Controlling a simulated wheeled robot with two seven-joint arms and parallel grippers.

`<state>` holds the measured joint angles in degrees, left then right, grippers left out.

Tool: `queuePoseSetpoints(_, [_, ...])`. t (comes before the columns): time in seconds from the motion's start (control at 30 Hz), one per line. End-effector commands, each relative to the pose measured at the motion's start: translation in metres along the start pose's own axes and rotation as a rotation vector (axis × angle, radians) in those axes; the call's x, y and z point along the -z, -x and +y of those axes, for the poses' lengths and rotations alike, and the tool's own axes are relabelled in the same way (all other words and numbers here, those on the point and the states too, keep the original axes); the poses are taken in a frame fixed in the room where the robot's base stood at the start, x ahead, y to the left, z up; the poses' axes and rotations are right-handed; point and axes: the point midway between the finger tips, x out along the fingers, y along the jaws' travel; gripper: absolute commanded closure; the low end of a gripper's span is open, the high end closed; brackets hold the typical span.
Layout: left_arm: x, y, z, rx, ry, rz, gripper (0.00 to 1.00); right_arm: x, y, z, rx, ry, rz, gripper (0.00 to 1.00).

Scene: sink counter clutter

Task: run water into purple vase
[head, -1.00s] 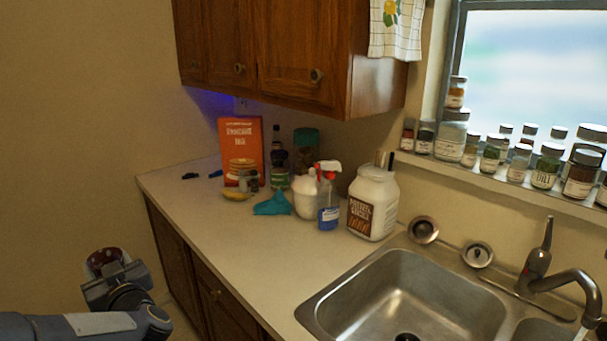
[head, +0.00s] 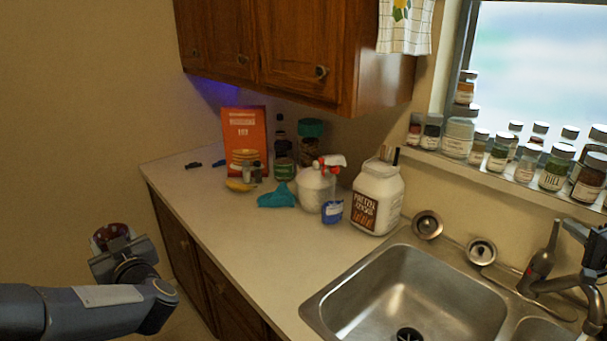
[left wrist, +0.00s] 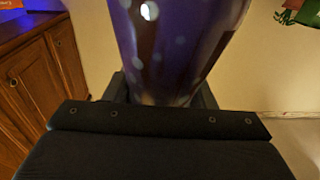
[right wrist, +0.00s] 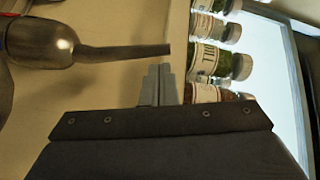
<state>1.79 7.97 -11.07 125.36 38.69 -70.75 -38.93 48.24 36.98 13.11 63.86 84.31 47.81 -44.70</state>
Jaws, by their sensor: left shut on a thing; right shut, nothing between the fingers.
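The purple vase (left wrist: 175,45) has pale spots and fills the upper middle of the left wrist view. In the head view its top (head: 112,232) looks dark red. My left gripper (head: 122,258) is shut on it, left of the counter. The metal faucet (head: 540,264) stands behind the sink (head: 322,300), its lever pointing up. My right gripper (head: 580,230) is at the right edge of the head view, close to the faucet. No water shows.
A large white jar (head: 376,198), a spray bottle (head: 333,210), a teal cloth-like item (head: 278,196) and an orange box (head: 243,140) stand along the back counter. Several spice jars (head: 500,150) line the windowsill. The front counter (head: 240,250) is clear.

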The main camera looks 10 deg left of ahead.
Motion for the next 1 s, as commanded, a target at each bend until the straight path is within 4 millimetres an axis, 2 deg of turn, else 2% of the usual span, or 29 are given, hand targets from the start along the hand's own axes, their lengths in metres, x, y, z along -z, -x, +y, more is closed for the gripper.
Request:
queuePoseSetpoints(0.37, [-0.004,0.000,0.000,0.000,0.001,0.002,1.00,-0.001,-0.001,0.002,0.000,0.006,0.000,1.00])
queuePoseSetpoints(0.57, [-0.041,0.002,-0.001,0.000,0.001,0.002,1.00,-0.009,-0.001,0.008,-0.002,0.072,0.000,1.00])
queuePoseSetpoints(0.9, [-0.110,0.006,-0.002,0.000,0.001,0.002,1.00,-0.027,-0.002,0.005,-0.010,0.243,-0.001,1.00])
queuePoseSetpoints(1.0, [-0.125,0.007,-0.002,0.000,0.001,0.002,1.00,-0.031,-0.002,0.003,-0.012,0.291,-0.001,1.00])
